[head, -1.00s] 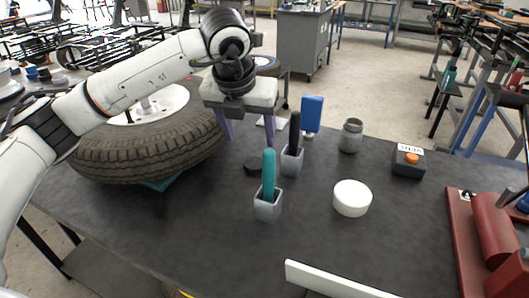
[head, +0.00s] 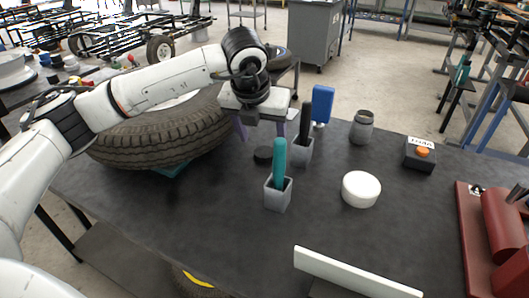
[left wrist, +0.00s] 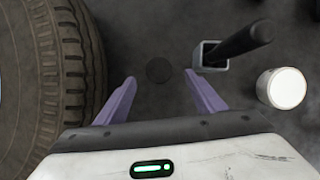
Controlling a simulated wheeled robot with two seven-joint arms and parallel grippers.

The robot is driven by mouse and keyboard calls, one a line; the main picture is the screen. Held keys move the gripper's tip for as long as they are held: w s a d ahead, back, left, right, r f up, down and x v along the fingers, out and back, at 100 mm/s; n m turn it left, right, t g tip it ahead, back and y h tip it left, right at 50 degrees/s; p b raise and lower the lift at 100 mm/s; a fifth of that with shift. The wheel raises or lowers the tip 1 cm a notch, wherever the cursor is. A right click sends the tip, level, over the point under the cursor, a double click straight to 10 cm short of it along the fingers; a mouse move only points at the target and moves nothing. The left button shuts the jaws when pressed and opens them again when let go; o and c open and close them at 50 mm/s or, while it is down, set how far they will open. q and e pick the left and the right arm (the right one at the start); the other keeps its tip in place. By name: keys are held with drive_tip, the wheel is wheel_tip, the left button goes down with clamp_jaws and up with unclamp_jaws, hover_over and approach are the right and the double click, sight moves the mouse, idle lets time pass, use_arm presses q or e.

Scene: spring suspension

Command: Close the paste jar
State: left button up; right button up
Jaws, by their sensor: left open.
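A grey jar (head: 362,127) with a dark neck stands at the back of the table in the head view; no lid shows on it. A flat black disc (head: 263,155), which looks like its lid, lies on the table beside the grey holders. My left gripper (head: 262,138) is open and empty, pointing down above the disc. In the left wrist view the disc (left wrist: 158,69) shows between the purple fingers (left wrist: 159,77), apart from both. The height of the fingers over it is hard to tell. My right gripper is not in view.
A holder with a black handle (head: 302,152) and one with a teal handle (head: 278,194) stand right of the disc. A tyre (head: 160,138) lies left. A blue object (head: 322,103), white cylinder (head: 361,189), button box (head: 419,155) and red vise (head: 490,235) are also near.

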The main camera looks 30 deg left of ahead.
sight(264, 152)
use_arm(q)
drive_tip(key=x, duration=0.5)
drive_tip(key=shift+s+a+f+p, duration=0.15)
drive_tip(key=shift+s+f+p, duration=0.05)
drive_tip(key=shift+p, duration=0.1)
drive_tip(key=c, duration=1.1)
